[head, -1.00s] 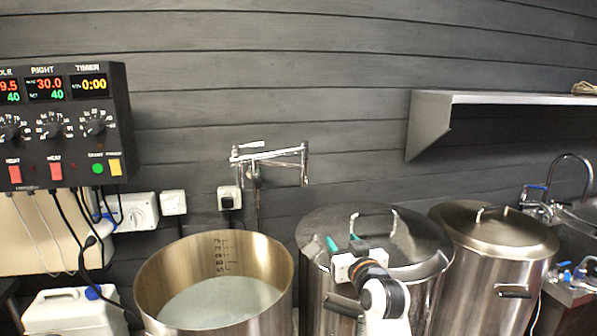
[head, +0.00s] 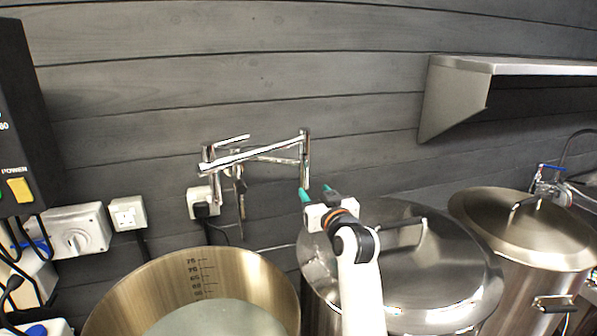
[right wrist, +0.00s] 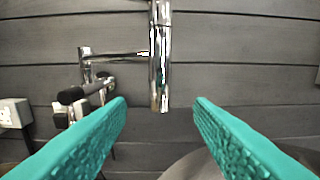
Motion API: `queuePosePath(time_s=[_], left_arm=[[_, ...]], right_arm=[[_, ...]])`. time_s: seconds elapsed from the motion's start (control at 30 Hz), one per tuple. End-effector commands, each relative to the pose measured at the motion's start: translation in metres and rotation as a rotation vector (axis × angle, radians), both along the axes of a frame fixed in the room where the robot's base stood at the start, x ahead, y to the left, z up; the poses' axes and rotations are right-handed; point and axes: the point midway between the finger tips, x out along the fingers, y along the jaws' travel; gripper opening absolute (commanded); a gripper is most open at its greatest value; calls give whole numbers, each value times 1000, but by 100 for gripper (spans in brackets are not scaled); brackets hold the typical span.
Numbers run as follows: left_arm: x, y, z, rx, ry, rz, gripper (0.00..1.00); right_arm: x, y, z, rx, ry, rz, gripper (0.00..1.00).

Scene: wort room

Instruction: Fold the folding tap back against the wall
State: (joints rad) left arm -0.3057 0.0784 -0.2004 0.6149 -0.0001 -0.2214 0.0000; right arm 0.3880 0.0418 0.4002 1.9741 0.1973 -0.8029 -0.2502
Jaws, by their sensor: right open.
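The folding tap (head: 255,155) is chrome and mounted on the dark plank wall above the open pot. Its jointed arms run sideways from the mount at left, and its spout (head: 304,160) hangs down at the right end. My right gripper (head: 318,193), with teal fingers, is open and empty just below and beside the spout's lower end. In the right wrist view, the spout (right wrist: 159,60) hangs upright ahead, in line with the gap between the open fingers (right wrist: 160,115). I cannot tell whether it is within their depth. My left gripper is not in view.
An open pot (head: 200,262) of liquid stands below the tap. A lidded pot (head: 440,255) is under my right arm, and another lidded pot (head: 520,225) stands further right. A steel shelf (head: 455,100) juts from the wall at right. Sockets (head: 128,213) and cables are at left.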

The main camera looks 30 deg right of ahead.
Motion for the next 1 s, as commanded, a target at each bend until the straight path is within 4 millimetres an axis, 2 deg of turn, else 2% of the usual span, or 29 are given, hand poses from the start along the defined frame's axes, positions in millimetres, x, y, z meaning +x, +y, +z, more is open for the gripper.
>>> queuePosePath(time_s=[0.27,0.5,0.7,1.0], left_arm=[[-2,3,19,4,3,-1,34],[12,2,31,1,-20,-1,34],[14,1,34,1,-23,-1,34],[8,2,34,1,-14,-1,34]], right_arm=[[51,-13,4,1,2,0,48],[87,-22,2,1,2,0,48],[102,-25,1,0,1,-1,48],[105,-26,0,-1,1,-1,48]])
